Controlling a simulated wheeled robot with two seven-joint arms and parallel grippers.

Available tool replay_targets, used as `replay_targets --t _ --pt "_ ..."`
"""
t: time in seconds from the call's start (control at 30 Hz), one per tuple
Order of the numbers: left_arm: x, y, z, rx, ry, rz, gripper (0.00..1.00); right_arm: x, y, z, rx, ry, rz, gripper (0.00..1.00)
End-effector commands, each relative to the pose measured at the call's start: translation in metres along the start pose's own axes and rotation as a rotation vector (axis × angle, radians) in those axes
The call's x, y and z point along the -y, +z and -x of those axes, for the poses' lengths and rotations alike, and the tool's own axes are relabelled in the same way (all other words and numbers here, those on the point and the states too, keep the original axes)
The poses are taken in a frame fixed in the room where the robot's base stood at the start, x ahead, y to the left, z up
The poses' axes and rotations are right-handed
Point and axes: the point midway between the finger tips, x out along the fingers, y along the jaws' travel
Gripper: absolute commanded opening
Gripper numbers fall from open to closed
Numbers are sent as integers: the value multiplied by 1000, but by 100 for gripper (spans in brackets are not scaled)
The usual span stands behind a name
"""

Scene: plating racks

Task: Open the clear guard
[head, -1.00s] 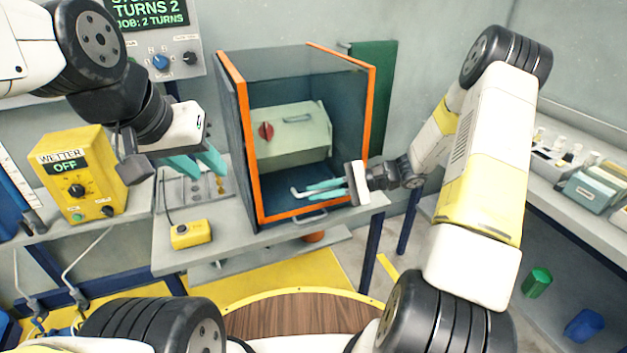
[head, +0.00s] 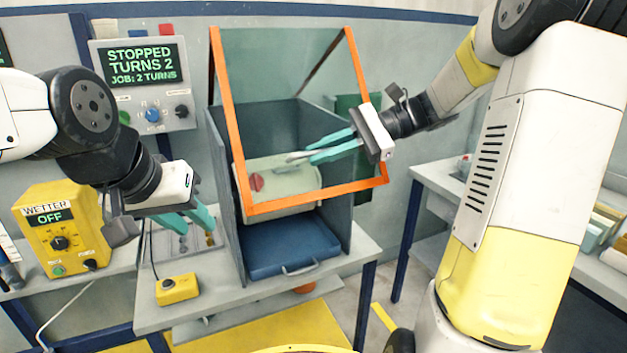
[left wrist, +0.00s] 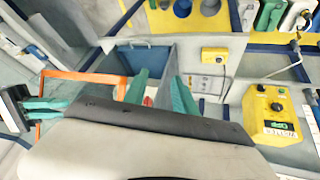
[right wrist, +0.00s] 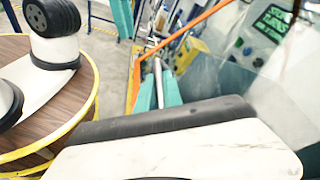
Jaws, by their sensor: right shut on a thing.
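The clear guard (head: 238,130) is an orange-framed panel on the dark box (head: 228,215). Its lower edge is swung out and up, clear of the box front. My right gripper (head: 305,157) is in front of the panel, shut on the guard's grey handle, a bar that shows between the fingers in the right wrist view (right wrist: 158,82). My left gripper (head: 203,221) hangs left of the box, over the bench, empty, with its fingers apart; they also show apart in the left wrist view (left wrist: 160,92).
Inside the box are a pale drum with a red knob (head: 257,182) and a blue tray (head: 290,249). A yellow button box (head: 178,289) sits on the bench in front, left of the box. A yellow wetter unit (head: 58,232) reads OFF. The display (head: 141,63) reads STOPPED, TURNS 2.

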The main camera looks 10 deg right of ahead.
Motion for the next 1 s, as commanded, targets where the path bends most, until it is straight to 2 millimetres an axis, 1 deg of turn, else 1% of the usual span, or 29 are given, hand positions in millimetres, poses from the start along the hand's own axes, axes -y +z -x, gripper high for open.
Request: replay_targets --t 0.03,0.2,0.63,0.73,0.8,0.87,0.97,1.0 --pt "0 0 0 0 0 0 33 5 6 3 -2 -1 3 0" --pt "0 0 0 0 0 0 33 14 16 8 -1 -2 0 0" --pt "0 0 0 0 0 0 33 16 19 9 -1 -3 0 0" --pt "0 -1 0 4 4 14 13 16 18 9 -1 -3 0 0" --pt "-1 -4 -2 17 20 62 0 16 18 9 -1 -3 0 0" --pt "-3 -9 -4 39 45 141 0 16 18 9 -1 -3 0 0" --pt "-8 -24 -9 96 110 349 0 16 18 9 -2 -4 0 0" --pt "-9 -33 -12 125 142 457 0 16 18 9 -2 -4 0 0"
